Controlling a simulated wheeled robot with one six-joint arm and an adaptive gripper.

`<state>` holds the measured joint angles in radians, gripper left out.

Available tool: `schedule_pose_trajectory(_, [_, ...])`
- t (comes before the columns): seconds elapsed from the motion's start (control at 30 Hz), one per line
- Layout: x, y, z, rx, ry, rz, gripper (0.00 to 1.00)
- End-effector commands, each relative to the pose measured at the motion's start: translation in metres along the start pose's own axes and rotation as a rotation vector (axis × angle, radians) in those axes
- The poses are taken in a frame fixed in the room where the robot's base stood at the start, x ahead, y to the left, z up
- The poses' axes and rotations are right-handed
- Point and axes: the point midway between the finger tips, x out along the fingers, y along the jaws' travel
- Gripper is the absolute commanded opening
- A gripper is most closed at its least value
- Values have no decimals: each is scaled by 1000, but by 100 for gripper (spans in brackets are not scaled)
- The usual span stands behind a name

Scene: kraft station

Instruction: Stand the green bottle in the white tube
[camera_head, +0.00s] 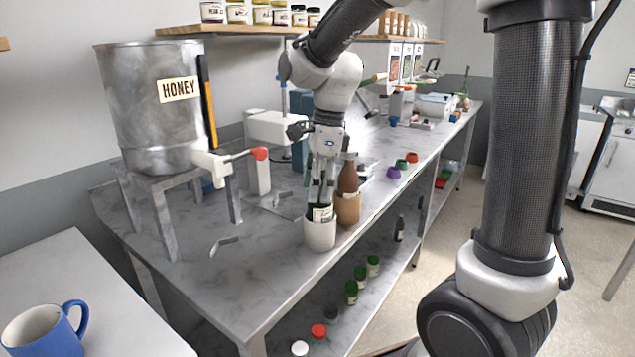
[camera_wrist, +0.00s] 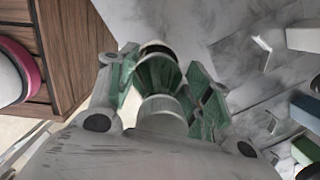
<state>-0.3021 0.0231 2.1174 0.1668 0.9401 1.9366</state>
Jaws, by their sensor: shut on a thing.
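The green bottle (camera_head: 322,213) looks dark with a pale label in the head view. It is upright, and its lower end is inside or directly behind the rim of the white tube (camera_head: 320,235); I cannot tell how deep. My gripper (camera_head: 321,190) is above the tube, pointing down, shut on the bottle's upper part. In the wrist view the bottle's green shoulder (camera_wrist: 158,73) shows between my fingers, with a pale neck nearer the camera. The white tube stands upright near the bench's front edge.
A brown bottle (camera_head: 348,178) stands in a tan tube (camera_head: 348,208) close to the right of the white tube. Coloured caps (camera_head: 394,172) lie farther along the bench. A honey tank (camera_head: 150,105) stands at left. Bare bench lies left of the white tube.

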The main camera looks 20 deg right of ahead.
Motion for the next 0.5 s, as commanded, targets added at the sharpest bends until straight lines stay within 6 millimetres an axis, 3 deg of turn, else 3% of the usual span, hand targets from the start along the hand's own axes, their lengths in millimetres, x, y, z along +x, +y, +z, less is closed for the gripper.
schedule_pose_trajectory(0.5, [12, 0, -2, 0, -1, -2, 0])
